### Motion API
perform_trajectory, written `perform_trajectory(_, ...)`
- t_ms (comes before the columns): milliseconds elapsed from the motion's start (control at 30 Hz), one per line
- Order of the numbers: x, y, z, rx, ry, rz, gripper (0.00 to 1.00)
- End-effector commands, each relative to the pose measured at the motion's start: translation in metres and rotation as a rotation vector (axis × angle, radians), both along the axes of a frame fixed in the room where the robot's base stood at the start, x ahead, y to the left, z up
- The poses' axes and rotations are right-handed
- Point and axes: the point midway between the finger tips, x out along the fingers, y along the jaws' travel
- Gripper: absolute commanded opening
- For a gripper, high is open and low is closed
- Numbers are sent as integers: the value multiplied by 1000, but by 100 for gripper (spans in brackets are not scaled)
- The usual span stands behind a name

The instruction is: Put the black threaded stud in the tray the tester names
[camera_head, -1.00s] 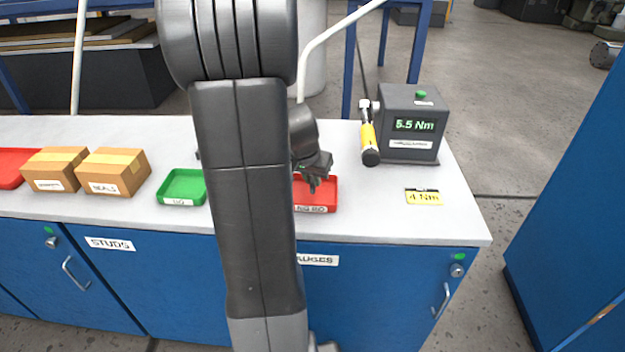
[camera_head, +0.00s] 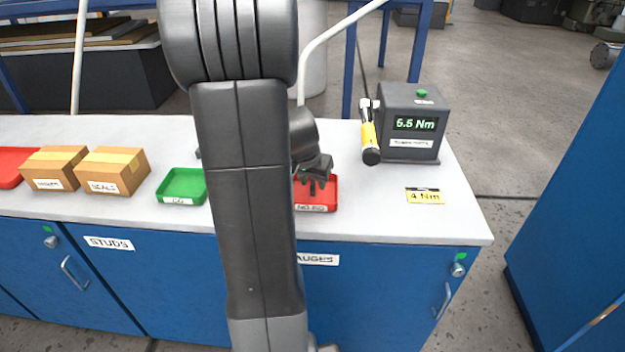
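The red tray (camera_head: 333,192), labelled NO-GO, sits on the bench, with its left part hidden behind my arm. The green tray (camera_head: 168,193), labelled GO, stands to the left and its visible part is empty. The grey tester (camera_head: 410,150) has a green display that appears to read 5.5 Nm. My gripper (camera_head: 313,186) points down at the red tray, low over or inside it. Small dark shapes show at its tip. I cannot make out the black stud apart from the dark fingers, nor whether they are open or shut.
A yellow card (camera_head: 424,196) reading 4 Nm lies at the front right. Two cardboard boxes (camera_head: 112,171) (camera_head: 52,167) and another red tray (camera_head: 8,166) are at the left.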

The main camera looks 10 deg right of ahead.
Motion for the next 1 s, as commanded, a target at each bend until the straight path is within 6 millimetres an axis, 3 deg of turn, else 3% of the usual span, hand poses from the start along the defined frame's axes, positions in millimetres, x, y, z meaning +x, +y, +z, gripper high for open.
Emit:
perform_trajectory(233, -2, 2, 16, -1, -3, 0, 35)
perform_trajectory(733, -31, 22, 101, 0, -5, 1, 35)
perform_trajectory(1000, -38, 26, 117, 0, 0, 0, 35)
